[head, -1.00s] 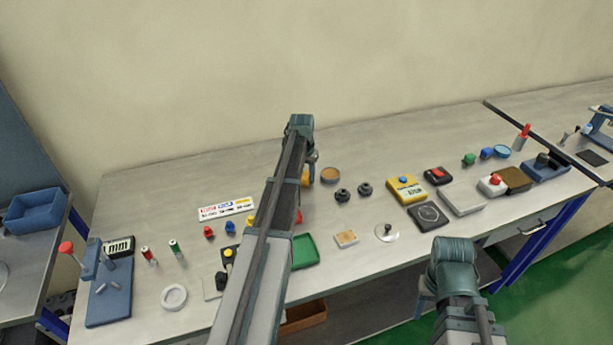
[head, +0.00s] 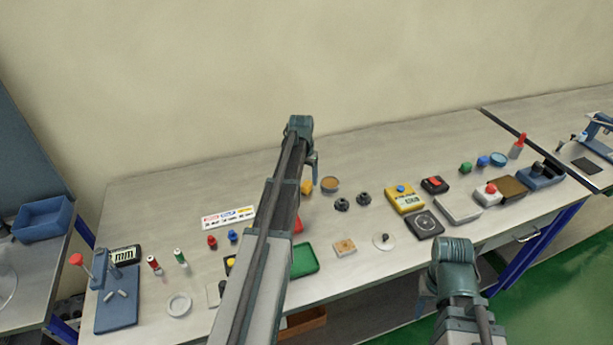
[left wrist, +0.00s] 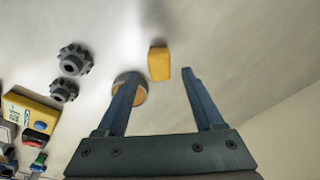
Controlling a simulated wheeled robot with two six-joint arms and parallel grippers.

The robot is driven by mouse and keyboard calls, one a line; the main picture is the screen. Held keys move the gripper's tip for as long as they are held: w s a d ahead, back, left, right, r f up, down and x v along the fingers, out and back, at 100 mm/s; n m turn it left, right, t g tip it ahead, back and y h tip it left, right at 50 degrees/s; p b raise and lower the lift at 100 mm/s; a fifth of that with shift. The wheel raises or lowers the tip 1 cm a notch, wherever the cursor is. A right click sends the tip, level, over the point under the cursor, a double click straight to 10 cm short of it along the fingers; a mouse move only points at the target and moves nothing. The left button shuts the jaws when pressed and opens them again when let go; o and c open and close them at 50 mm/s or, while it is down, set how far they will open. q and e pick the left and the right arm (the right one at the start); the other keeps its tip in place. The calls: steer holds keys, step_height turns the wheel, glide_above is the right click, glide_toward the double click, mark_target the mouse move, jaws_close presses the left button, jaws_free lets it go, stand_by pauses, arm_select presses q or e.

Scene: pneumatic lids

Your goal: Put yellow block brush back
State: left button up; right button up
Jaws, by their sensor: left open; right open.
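The yellow block brush (head: 307,187) lies on the bench beside my left arm in the head view, partly hidden by the arm. In the left wrist view the yellow block (left wrist: 159,62) lies just beyond and between the two fingertips, apart from them. My left gripper (head: 313,171) is open and empty above the bench; its two spread fingers also show in the left wrist view (left wrist: 160,77). A round tan-topped dish (head: 330,184) lies right of the block. My right gripper (head: 425,303) hangs in front of the bench edge, its fingers mostly hidden by its wrist.
Two dark knobbed wheels (head: 341,204) lie right of the dish. Beyond them are a yellow meter (head: 405,199) and a black scale (head: 424,223). A green tray (head: 304,261) is partly behind my left arm. The rear of the bench is bare.

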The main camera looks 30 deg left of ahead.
mark_target(306, 187)
arm_select(q)
step_height(306, 187, up, 8)
steer(key=s+p, duration=0.1)
steer(key=p, duration=0.5)
steer(key=shift+p, duration=0.4)
steer(key=shift+s, duration=0.1)
steer(key=s+d+m+g, duration=0.1)
steer(key=s+d, duration=0.4)
steer(key=d, duration=0.6)
steer(key=s+d+m, duration=0.1)
steer(key=s+d, duration=0.3)
steer(key=d, duration=0.8)
steer(key=s+d+m+y, duration=0.1)
steer(key=s+d+m, duration=0.1)
steer(key=s+d, duration=1.2)
steer(key=s, duration=0.2)
steer(key=shift+s+m+g, duration=0.3)
steer(key=shift+g, duration=0.1)
steer(key=shift+f, duration=0.1)
